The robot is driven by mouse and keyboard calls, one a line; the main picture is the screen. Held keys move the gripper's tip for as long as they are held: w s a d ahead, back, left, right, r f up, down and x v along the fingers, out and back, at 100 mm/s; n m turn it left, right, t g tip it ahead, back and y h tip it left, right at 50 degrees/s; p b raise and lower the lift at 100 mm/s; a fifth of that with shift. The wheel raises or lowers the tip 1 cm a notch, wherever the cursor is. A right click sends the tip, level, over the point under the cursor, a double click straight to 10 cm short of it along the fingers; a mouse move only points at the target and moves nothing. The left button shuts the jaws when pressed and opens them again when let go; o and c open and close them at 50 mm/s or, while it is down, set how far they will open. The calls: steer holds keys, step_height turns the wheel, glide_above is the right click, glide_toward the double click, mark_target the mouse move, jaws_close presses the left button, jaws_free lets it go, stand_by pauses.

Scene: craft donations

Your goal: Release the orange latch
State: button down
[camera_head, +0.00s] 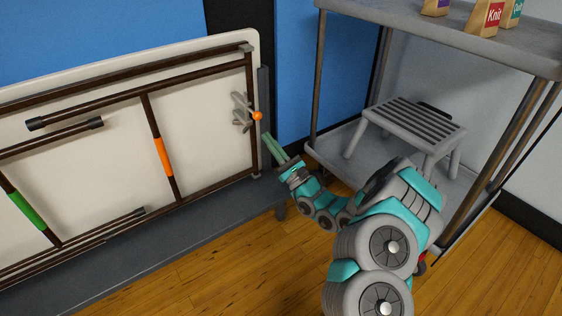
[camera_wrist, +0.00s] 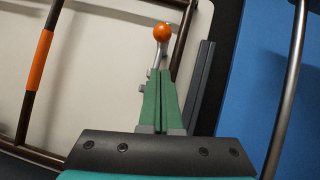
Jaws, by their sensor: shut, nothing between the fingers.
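The orange latch shows as an orange ball knob (camera_head: 257,116) at the right end of a brown-framed white panel, beside a grey bracket (camera_head: 240,112). In the wrist view the orange knob (camera_wrist: 162,32) sits just beyond the fingertips, on a thin metal stem. My gripper (camera_head: 268,138) is shut and empty, its green fingers pointing up toward the knob from below right. In the wrist view the shut fingers of my gripper (camera_wrist: 161,74) lie in front of the lower stem and hide part of it. I cannot tell whether the fingertips touch the stem.
The white panel (camera_head: 200,125) carries brown rails, with an orange-banded bar (camera_head: 163,157) and a green-banded bar (camera_head: 27,211). A grey shelf unit (camera_head: 440,38) stands at right, holding a step stool (camera_head: 415,127) below and small bags on top. Wooden floor (camera_head: 230,262) lies open in front.

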steer(key=v, duration=0.9)
steer(key=shift+s+d+p, duration=0.25)
steer(key=shift+p, duration=0.2)
